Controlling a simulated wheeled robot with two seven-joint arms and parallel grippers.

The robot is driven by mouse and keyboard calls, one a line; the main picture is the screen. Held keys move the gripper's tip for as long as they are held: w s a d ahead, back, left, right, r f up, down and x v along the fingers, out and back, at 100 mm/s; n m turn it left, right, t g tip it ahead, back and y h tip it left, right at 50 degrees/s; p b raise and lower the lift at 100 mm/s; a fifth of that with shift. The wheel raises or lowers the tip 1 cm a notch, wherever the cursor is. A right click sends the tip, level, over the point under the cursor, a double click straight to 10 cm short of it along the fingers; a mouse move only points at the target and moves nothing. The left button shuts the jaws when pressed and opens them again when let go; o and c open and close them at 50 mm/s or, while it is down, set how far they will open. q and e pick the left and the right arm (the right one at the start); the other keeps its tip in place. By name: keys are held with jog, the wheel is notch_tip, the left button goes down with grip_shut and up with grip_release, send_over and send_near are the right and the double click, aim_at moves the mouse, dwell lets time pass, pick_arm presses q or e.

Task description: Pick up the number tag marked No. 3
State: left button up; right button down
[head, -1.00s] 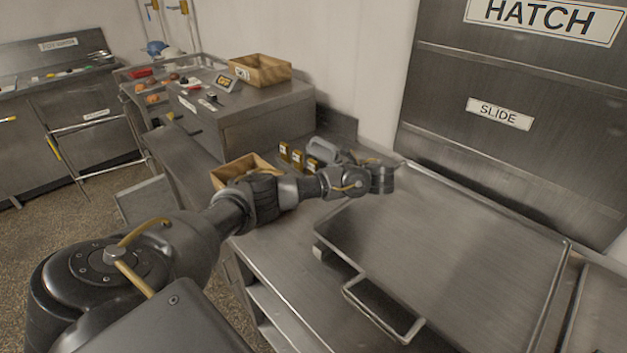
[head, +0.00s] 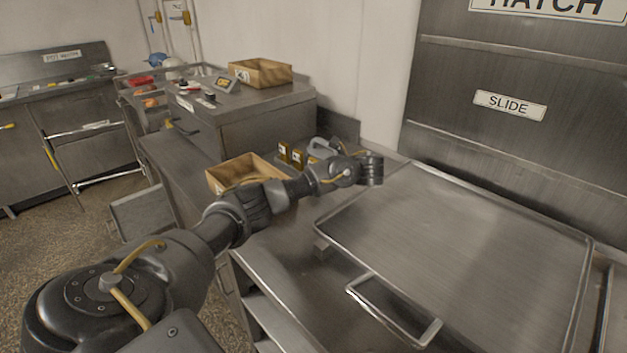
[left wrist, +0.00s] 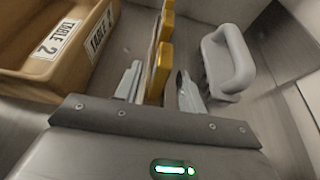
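Yellow-edged number tags stand in a row on the counter behind my left forearm. In the head view two show clearly, a left tag (head: 284,151) and a middle tag (head: 297,158); a further one is mostly covered by my arm. Their numbers are too small to read. In the left wrist view the tags are seen edge-on, the nearest tag (left wrist: 158,76) upright between the fingers of my left gripper (left wrist: 158,86). The fingers are apart, with gaps on both sides of it. My right gripper is not in view.
A wooden box (head: 213,178) stands left of the tags; the left wrist view shows its "TABLE 2" label (left wrist: 54,38). A grey handled object (left wrist: 231,62) is close on the right. A large metal tray (head: 460,250) fills the counter's right side. Another box (head: 270,72) sits behind.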

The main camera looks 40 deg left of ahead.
pick_arm(q)
jog(key=x, duration=0.2)
jog(key=shift+a, duration=0.3)
jog(key=shift+c, duration=1.1)
grip_shut()
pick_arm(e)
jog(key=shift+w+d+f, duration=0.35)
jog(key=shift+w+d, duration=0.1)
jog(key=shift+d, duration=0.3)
